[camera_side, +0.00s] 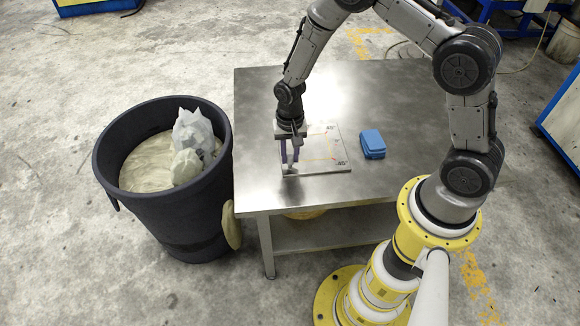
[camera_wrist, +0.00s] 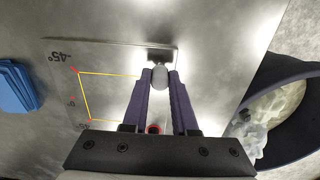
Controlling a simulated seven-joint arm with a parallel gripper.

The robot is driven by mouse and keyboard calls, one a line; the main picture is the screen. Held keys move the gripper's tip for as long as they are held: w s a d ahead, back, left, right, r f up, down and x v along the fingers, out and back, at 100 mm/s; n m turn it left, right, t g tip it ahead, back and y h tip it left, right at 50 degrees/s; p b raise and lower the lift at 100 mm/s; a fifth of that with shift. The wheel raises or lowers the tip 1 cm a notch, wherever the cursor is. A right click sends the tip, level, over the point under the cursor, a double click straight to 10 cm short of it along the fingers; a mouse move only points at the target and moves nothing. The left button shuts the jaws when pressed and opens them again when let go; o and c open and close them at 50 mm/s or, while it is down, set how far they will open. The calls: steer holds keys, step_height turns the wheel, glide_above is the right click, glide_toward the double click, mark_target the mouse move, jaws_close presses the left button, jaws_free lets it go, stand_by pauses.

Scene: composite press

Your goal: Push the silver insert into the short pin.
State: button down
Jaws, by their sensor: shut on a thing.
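My gripper (camera_wrist: 160,78) is shut on the silver insert (camera_wrist: 160,76), a small rounded grey piece between the fingertips. In the side view my gripper (camera_side: 290,161) points down over the left part of a pale plate (camera_side: 327,165), which lies on the metal table. The plate (camera_wrist: 108,97) has a yellow line figure with red marks and "45°" printing. A dark square patch lies just beyond the insert, and a small red ring shows between the finger bases. I cannot make out the short pin for certain, nor whether the insert touches anything beneath it.
A blue box (camera_side: 370,144) sits on the table right of the plate; it also shows in the wrist view (camera_wrist: 16,88). A dark bin (camera_side: 165,215) holding sand and pale rocks stands left of the table. The table's right side (camera_side: 430,115) is clear.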

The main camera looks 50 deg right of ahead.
steer(key=shift+f, duration=1.1)
stand_by(0.6)
steer(key=c, duration=0.6)
jaws_free()
steer(key=shift+r, duration=0.1)
step_height(320, 180, up, 24)
steer(key=t, duration=0.3)
steer(key=s+r+n+t, duration=0.2)
steer(key=s+r, duration=0.4)
steer(key=r, duration=0.5)
steer(key=s+n, duration=0.2)
steer(key=s, duration=0.3)
steer(key=s+n, duration=0.2)
steer(key=s, duration=0.4)
steer(key=s+n, duration=0.3)
steer(key=s, duration=0.2)
steer(key=shift+s+f+t, duration=0.2)
steer(key=shift+s+t, duration=0.1)
steer(key=shift+s, duration=0.1)
